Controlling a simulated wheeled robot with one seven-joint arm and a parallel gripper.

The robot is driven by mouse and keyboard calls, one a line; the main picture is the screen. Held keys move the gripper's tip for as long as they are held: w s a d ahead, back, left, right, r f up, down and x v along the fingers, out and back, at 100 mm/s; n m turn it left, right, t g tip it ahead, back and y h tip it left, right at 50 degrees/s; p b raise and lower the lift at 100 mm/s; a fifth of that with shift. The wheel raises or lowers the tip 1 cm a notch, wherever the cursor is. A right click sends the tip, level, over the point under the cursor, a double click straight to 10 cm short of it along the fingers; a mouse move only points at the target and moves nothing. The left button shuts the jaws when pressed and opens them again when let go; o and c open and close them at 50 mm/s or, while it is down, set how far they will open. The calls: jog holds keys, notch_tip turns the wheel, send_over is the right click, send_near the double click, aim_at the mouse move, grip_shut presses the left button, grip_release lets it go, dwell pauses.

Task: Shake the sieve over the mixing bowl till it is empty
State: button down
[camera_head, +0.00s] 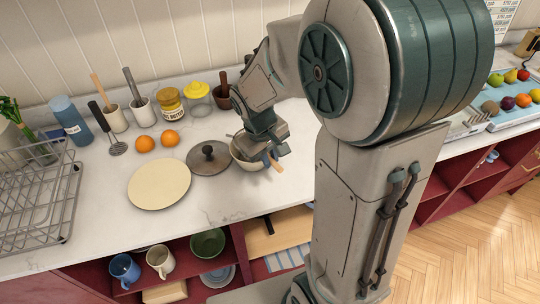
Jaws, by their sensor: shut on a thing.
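A cream mixing bowl (241,161) stands on the white counter, partly hidden behind my gripper. My gripper (272,156) is over the bowl's right side, pointing down, and is shut on the sieve. The sieve's wooden handle (276,165) sticks out at the lower right of the jaws, past the bowl's rim. The sieve's mesh is mostly hidden by my gripper, so I cannot tell what is in it. The inside of the bowl is also mostly hidden.
A wire rack (38,200) is at far left. Open shelves lie below the counter's front edge.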

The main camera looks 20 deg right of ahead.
jog(key=shift+r+p, duration=2.2)
jog(key=shift+r, duration=0.85)
jog(key=shift+f, duration=0.1)
